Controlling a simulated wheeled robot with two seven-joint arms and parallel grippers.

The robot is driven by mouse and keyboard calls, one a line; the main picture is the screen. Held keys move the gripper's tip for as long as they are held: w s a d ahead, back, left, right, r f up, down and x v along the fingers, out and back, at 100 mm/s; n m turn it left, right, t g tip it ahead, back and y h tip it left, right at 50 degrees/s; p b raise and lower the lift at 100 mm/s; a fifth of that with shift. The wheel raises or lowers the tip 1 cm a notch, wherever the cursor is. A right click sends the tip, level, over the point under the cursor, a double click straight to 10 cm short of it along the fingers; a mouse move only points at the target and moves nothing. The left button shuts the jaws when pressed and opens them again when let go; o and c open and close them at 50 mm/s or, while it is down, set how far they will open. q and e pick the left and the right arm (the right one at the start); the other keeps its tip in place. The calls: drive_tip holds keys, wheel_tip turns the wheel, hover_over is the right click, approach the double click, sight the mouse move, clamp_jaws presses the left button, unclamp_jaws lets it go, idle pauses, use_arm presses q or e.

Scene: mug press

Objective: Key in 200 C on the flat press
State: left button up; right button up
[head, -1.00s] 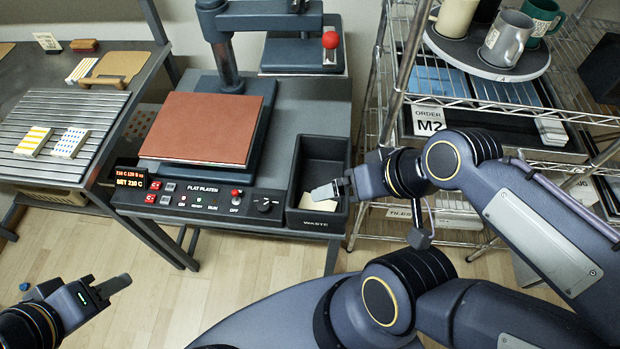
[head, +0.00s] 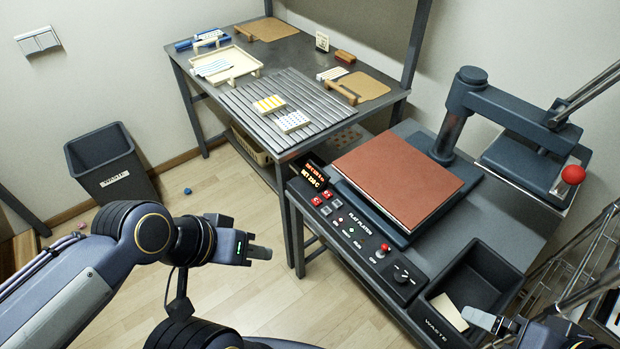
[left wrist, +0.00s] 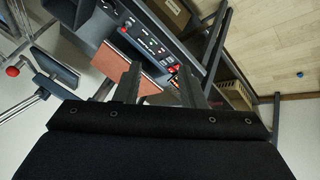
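The flat press has a red-brown platen (head: 402,176) and a sloped control panel (head: 358,238) along its front. A small lit display (head: 313,174) stands at the panel's left end; its lower line starts with SET, but the digits are too small to read surely. Small red-marked keys (head: 316,201) lie just beside the display. My left gripper (head: 262,252) is in the air left of the press, apart from the panel. In the left wrist view its two fingers (left wrist: 158,80) are apart with nothing between them. My right gripper (head: 492,321) is over the waste tray, partly cut off.
The waste tray (head: 436,334) at the panel's right end holds a cream piece (head: 450,312). A slatted table (head: 240,104) with patterned blocks stands left of the press. A dark bin (head: 108,195) stands on the floor at left. A red knob (head: 573,174) tops the press lever.

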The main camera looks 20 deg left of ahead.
use_arm(q)
drive_tip(key=shift+c, duration=0.2)
clamp_jaws()
idle(1.5)
